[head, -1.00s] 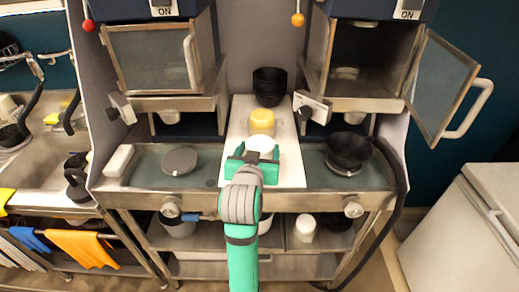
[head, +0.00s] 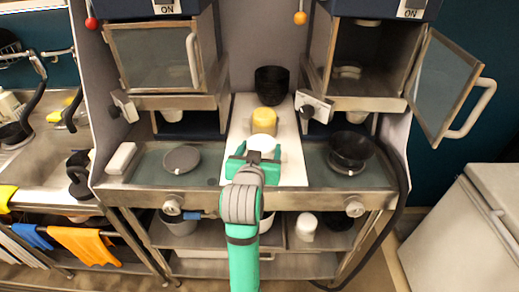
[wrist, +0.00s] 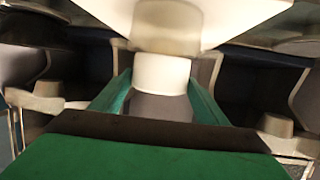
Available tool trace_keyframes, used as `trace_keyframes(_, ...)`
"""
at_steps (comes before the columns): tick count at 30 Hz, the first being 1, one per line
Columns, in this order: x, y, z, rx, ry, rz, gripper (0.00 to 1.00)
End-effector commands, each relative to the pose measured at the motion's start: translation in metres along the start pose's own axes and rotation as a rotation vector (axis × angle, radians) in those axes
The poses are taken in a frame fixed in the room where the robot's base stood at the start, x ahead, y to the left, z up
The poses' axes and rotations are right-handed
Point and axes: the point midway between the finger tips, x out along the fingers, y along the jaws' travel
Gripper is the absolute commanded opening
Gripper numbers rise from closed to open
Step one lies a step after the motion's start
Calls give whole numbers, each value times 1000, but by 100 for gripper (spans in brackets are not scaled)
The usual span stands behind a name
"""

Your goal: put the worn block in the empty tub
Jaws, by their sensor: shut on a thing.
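My gripper (head: 259,155) is at the near part of a white board on the counter, with its green fingers on either side of a white round piece (head: 262,143). It is shut on this piece, which shows as a white cylinder (wrist: 162,74) between the fingers in the wrist view. I cannot tell whether it is the worn block. A yellow block (head: 264,121) stands just behind it on the board. A black tub (head: 271,80) stands at the board's far end and looks empty, though its bottom is hidden.
The white board (head: 290,165) lies between two machine bays. A grey disc (head: 181,159) is in the left bay and a black bowl (head: 350,148) in the right. The right cabinet door (head: 443,80) stands open. Tubs sit on the shelf below. A sink is at left.

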Motion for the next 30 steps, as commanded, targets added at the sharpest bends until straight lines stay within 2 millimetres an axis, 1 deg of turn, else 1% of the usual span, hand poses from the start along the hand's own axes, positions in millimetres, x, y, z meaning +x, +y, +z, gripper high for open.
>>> trace_keyframes(8,0,-1,0,0,2,-1,37)
trace_keyframes(30,2,-2,7,-1,1,-4,37)
